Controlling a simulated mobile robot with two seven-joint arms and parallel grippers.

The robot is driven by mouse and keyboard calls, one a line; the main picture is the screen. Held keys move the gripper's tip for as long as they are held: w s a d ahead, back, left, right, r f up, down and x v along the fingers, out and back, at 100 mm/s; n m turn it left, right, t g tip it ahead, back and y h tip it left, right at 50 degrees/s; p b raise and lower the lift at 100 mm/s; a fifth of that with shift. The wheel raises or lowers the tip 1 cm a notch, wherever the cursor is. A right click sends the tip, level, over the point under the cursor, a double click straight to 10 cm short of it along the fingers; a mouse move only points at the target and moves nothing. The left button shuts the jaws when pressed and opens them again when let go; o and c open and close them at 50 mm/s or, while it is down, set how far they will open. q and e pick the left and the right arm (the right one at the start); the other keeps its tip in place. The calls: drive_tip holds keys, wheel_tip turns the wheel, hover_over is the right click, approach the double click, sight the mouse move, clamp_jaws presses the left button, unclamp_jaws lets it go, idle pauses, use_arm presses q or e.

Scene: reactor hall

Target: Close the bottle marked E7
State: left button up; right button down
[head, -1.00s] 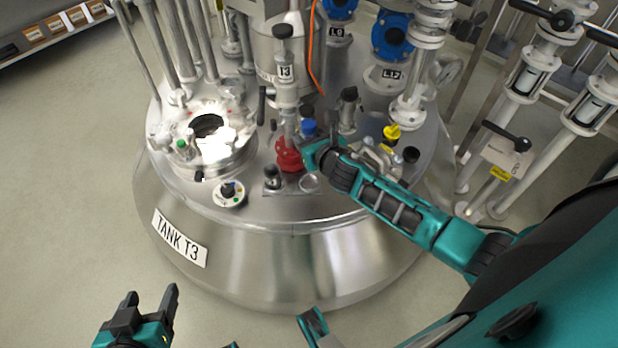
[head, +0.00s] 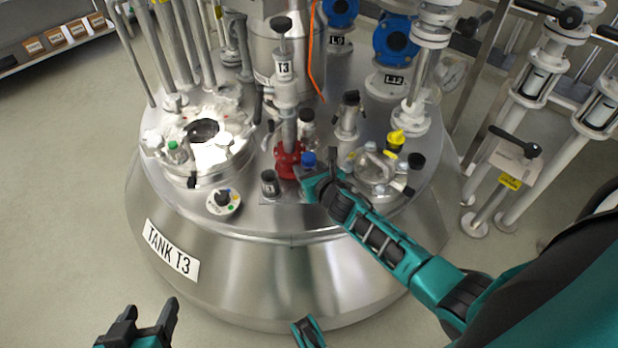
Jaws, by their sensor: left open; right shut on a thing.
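My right gripper (head: 308,186) is low over the front of the tank lid, shut on a blue cap (head: 308,158) at its tips. Whether a bottle is under this cap is hidden. The cap is just right of the red valve (head: 289,160). No E7 mark is readable. My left gripper (head: 147,318) is open and empty, in front of the tank.
The steel tank (head: 300,275) labelled TANK T3 carries an open bright port (head: 205,135), a dial (head: 223,200) and upright pipes. A clamped round hatch (head: 375,170) is right of my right gripper. White valve pipework (head: 515,160) stands further right. The floor at left is clear.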

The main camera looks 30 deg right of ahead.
wheel_tip(320, 180, down, 2)
drive_tip(key=shift+b, duration=0.4)
drive_tip(key=shift+f, duration=0.2)
drive_tip(key=shift+r, duration=0.15)
drive_tip(key=shift+f, duration=0.25)
drive_tip(key=c, duration=0.5)
unclamp_jaws()
drive_tip(key=shift+c, duration=0.2)
use_arm(q)
drive_tip(key=shift+w+d, duration=0.25)
drive_tip(key=shift+f, duration=0.1)
use_arm(e)
drive_tip(key=shift+r, duration=0.15)
